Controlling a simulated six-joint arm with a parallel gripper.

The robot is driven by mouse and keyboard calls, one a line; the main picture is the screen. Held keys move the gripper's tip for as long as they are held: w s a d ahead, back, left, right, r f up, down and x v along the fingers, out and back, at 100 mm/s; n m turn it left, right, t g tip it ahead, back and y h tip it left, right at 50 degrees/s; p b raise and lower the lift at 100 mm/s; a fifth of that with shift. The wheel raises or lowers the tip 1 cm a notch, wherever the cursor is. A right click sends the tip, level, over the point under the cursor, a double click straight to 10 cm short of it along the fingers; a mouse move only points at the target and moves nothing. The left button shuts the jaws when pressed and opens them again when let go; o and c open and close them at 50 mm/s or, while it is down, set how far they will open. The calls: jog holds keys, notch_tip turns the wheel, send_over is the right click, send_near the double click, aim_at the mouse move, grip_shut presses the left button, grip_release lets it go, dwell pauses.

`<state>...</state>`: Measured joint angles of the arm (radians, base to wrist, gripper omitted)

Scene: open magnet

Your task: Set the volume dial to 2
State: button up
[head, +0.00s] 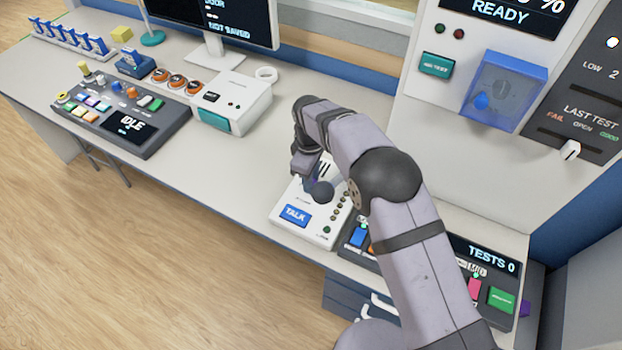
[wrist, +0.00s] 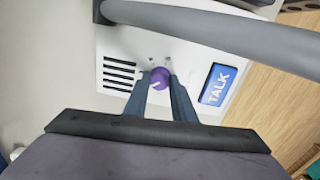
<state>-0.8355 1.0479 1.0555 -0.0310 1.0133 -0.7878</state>
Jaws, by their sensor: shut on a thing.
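The volume dial (wrist: 159,79) is a small round purple knob with a white pointer line, on the white intercom unit (head: 285,232) that carries a blue TALK button (head: 295,215). My gripper (wrist: 160,88) is shut on the dial, one finger on each side of it, in the wrist view. The pointer line slants across the knob; the marks around it are too small to read. In the head view my gripper (head: 312,182) is over the intercom unit, and my arm and the dark microphone ball hide most of the dial. The TALK button also shows in the wrist view (wrist: 217,84).
A grey curved gooseneck (wrist: 220,32) arches close over the intercom unit. A black microphone ball (head: 320,192) is beside my gripper. A white box with a teal front (head: 235,105) stands to the left. A dark control panel (head: 510,290) lies right, partly behind my arm.

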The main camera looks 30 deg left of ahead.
jog(key=shift+r+n, duration=0.1)
jog(key=shift+n, duration=0.8)
jog(key=shift+a, duration=0.1)
jog(key=o, duration=1.1)
jog(key=shift+c, duration=0.2)
jog(key=shift+s+r+b, duration=0.15)
jog(key=shift+r+b, duration=0.85)
jog(key=shift+r, duration=2.65)
